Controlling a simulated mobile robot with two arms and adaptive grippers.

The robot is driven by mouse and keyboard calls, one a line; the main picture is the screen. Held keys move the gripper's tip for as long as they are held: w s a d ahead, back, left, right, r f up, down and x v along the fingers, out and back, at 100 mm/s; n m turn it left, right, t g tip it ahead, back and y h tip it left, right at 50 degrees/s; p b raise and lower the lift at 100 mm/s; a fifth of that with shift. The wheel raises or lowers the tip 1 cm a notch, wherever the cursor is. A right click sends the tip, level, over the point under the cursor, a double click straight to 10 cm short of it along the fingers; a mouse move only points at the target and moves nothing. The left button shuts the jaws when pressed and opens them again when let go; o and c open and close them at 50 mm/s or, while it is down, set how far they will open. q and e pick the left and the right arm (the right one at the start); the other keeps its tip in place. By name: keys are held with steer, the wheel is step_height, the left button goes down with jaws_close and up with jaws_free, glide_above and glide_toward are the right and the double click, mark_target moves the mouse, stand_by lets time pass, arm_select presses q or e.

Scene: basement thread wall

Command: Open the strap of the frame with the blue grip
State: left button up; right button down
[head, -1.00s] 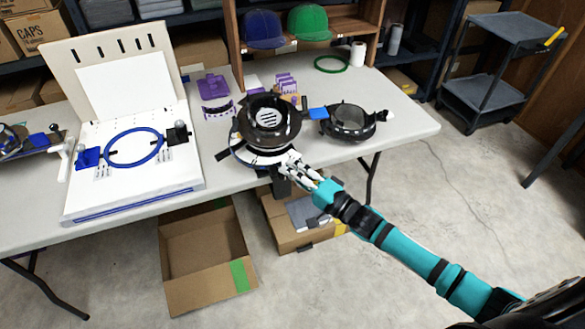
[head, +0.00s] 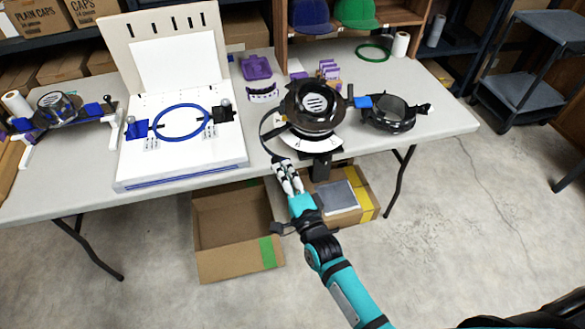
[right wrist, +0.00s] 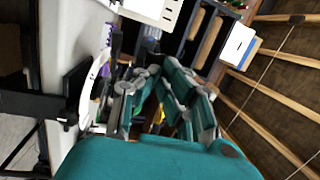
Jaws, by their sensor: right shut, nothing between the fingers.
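A round black frame (head: 316,106) sits on a stand with a white curved base (head: 308,142) at the table's front edge. A dark strap (head: 264,128) bows out from its left side, its lower end near my fingertips. A second black ring frame (head: 390,114) lies to the right. A blue grip (head: 362,102) shows between the two and seems to belong to the right-hand one. My right gripper (head: 286,166) is shut and empty, just below and left of the stand's base. Its fingers also show in the right wrist view (right wrist: 160,85). Contact with the strap cannot be told. My left gripper is out of view.
A white board with a blue hoop (head: 155,122) stands to the left. Another frame (head: 60,106) with blue parts is at far left. Purple pieces (head: 256,68) lie behind.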

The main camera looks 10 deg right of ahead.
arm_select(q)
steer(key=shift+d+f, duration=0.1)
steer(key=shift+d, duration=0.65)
arm_select(e)
steer(key=a, duration=0.1)
steer(key=w+a, duration=0.1)
steer(key=a, duration=0.1)
steer(key=shift+a+r, duration=0.15)
steer(key=shift+a, duration=0.15)
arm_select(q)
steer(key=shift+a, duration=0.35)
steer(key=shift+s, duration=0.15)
